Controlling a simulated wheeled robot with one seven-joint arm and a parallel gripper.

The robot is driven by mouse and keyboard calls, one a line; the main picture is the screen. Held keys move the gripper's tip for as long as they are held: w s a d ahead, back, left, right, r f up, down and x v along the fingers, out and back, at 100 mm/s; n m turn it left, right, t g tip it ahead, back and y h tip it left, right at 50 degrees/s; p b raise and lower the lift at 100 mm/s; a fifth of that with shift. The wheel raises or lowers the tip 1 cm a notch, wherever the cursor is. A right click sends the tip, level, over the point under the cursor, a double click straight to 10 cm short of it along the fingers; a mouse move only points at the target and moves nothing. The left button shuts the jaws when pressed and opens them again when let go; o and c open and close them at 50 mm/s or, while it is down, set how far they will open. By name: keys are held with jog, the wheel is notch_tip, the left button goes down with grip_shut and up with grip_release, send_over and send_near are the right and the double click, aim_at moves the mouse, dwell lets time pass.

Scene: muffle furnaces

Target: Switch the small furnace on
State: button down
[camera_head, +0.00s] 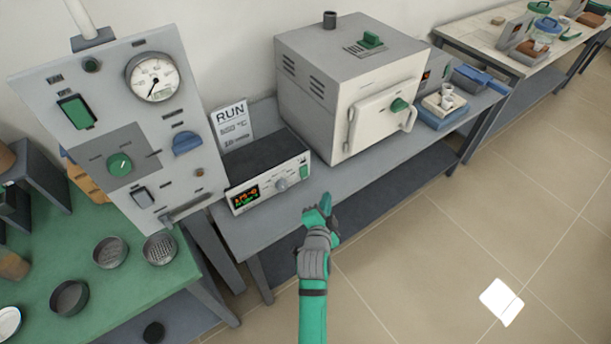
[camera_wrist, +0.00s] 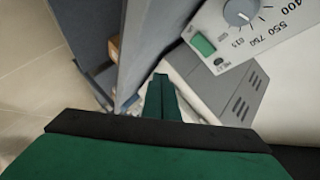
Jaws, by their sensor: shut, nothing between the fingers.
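A light grey furnace (camera_head: 345,85) with a white door (camera_head: 383,112), a door handle and a green knob stands on the grey bench. In front of it to the left is a control box (camera_head: 270,186) with a lit display, a round dial (camera_head: 281,184) and a green switch (camera_head: 304,172). My gripper (camera_head: 325,203) is shut and empty, just in front of and below the box's right end, apart from it. In the wrist view my gripper's fingers (camera_wrist: 161,98) are together. A green switch (camera_wrist: 203,44) and a numbered dial (camera_wrist: 240,12) show beyond them. The switch's position is unclear.
A tall grey panel (camera_head: 165,185) with a gauge and switches stands at the left by a green bench (camera_head: 120,290) with several round dishes. A RUN card (camera_head: 232,123) stands behind the control box. A blue-grey item (camera_head: 443,110) stands right of the furnace. The floor at right is open.

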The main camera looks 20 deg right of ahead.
jog(key=shift+w+a+f, duration=0.2)
jog(key=shift+w+a, duration=0.3)
jog(key=shift+w, duration=0.85)
jog(key=shift+w+a+f, duration=0.15)
jog(key=shift+w+a, duration=0.35)
jog(key=shift+w, duration=0.9)
jog(key=shift+w+a+f, duration=0.2)
jog(key=shift+w+a, duration=0.3)
jog(key=shift+w, duration=0.85)
jog(key=shift+w, duration=0.1)
jog(key=shift+w+a, duration=0.15)
jog(key=shift+w, duration=0.1)
jog(key=shift+w+a+f, duration=0.1)
jog(key=shift+w, duration=0.2)
jog(key=shift+s+d, duration=0.3)
jog(key=shift+s, duration=0.45)
jog(key=shift+s+d+r, duration=0.15)
jog(key=shift+s+d, duration=0.15)
jog(key=shift+s, duration=0.45)
jog(key=shift+s+d+r, duration=0.15)
jog(key=shift+s+d, duration=0.1)
jog(key=shift+s, duration=0.55)
jog(key=shift+s+d+r, duration=0.15)
jog(key=shift+s+d, duration=0.15)
jog(key=shift+s, duration=0.45)
